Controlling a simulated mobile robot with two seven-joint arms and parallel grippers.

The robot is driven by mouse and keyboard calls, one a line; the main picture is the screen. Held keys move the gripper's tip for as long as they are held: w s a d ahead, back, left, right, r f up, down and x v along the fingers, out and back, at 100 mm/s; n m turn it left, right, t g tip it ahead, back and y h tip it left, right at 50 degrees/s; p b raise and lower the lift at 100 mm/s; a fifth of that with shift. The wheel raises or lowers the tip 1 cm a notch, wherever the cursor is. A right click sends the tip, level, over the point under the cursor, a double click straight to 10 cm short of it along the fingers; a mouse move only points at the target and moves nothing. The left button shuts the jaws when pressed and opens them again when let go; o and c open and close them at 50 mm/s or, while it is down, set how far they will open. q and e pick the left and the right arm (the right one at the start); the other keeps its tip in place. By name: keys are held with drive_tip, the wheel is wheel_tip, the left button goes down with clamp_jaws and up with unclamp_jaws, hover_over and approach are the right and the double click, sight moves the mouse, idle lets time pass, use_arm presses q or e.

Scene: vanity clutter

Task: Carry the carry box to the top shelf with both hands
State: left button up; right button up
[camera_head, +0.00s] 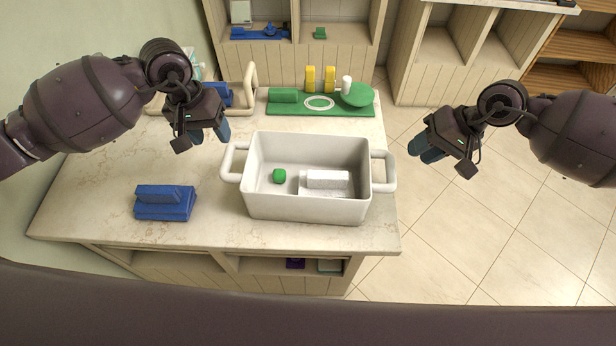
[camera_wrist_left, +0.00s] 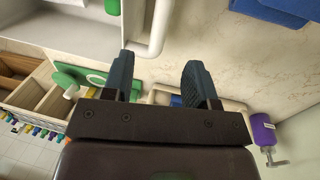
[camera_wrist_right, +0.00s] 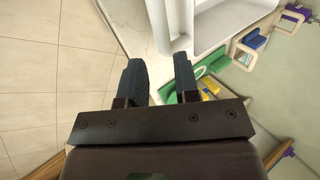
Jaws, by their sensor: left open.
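The white carry box (camera_head: 305,207) stands upright on the marble counter, with a loop handle at each end. It holds a small green piece (camera_head: 279,176) and a white block (camera_head: 327,180). My left gripper (camera_head: 211,134) is open and empty, above and left of the left handle (camera_head: 232,162). That handle also shows in the left wrist view (camera_wrist_left: 158,28), apart from the fingers. My right gripper (camera_head: 427,150) is open and empty, to the right of the right handle (camera_head: 389,172) and apart from it. I cannot tell which surface is the top shelf.
A blue block-shaped item (camera_head: 165,203) lies on the counter (camera_head: 100,190) left of the box. A green tray (camera_head: 320,109) with yellow and white items stands behind the box. Wooden shelf units (camera_head: 445,45) stand at the back. Tiled floor (camera_head: 480,230) is clear at right.

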sight(226, 157)
use_arm(q)
drive_tip(key=f, duration=0.3)
drive_tip(key=d+f, duration=0.1)
drive_tip(key=f, duration=0.3)
drive_tip(key=d+f, duration=0.1)
drive_tip(key=f, duration=0.2)
drive_tip(key=shift+f, duration=0.35)
use_arm(e)
drive_tip(key=x, duration=1)
drive_tip(key=shift+s+a+f, duration=0.1)
drive_tip(key=shift+a+f, duration=0.15)
drive_tip(key=shift+f, duration=0.1)
use_arm(q)
drive_tip(key=c, duration=0.6)
use_arm(e)
clamp_jaws()
use_arm(q)
clamp_jaws()
use_arm(e)
drive_tip(key=shift+r, duration=0.1)
